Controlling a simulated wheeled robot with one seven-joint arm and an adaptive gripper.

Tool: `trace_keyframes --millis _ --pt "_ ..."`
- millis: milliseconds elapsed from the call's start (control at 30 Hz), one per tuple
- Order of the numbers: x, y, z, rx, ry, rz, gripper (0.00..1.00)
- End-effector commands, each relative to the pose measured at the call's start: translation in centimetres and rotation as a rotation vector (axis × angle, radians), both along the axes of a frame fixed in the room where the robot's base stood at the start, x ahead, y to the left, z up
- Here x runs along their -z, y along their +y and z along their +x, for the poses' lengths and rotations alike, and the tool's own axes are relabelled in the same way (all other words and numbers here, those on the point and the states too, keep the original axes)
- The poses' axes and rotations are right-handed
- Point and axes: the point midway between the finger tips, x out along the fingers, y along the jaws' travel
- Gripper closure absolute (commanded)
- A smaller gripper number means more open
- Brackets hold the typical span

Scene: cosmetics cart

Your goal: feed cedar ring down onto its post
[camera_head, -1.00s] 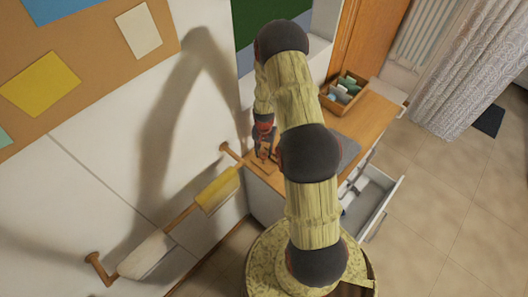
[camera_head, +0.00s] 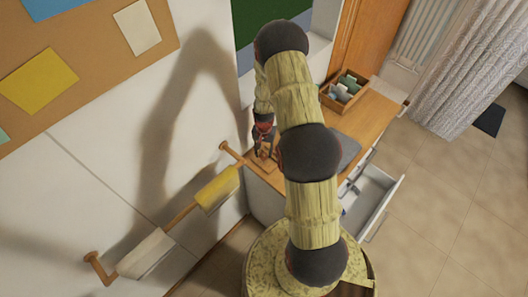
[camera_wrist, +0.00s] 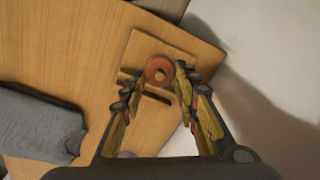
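The cedar ring (camera_wrist: 158,71) is a small reddish-brown ring with a paler centre, seen from above in the wrist view. It lies over a square wooden base (camera_wrist: 150,45) on the cart top. Whether the post stands inside its hole I cannot tell. My gripper (camera_wrist: 159,74) has its two fingers spread to either side of the ring, with a gap visible at the left finger; the right fingertip is close to the ring's edge. In the head view my gripper (camera_head: 263,146) is low over the cart's near left corner, and the ring is too small to make out.
The wooden cart top (camera_head: 368,118) holds a compartment box (camera_head: 345,91) at the back and a grey cloth (camera_wrist: 38,122). A drawer (camera_head: 374,200) stands open on the right. A wall rail (camera_head: 181,216) with hanging towels is close at left.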

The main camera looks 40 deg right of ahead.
Motion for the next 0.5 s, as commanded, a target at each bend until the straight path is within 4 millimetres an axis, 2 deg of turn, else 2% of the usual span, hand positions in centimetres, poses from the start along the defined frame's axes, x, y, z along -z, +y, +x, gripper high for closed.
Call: trace_keyframes --millis 300,500 --pt "0.00 0.00 0.00 0.000 0.000 0.000 0.50" --pt "0.00 0.01 -0.01 0.000 0.000 0.000 0.50"
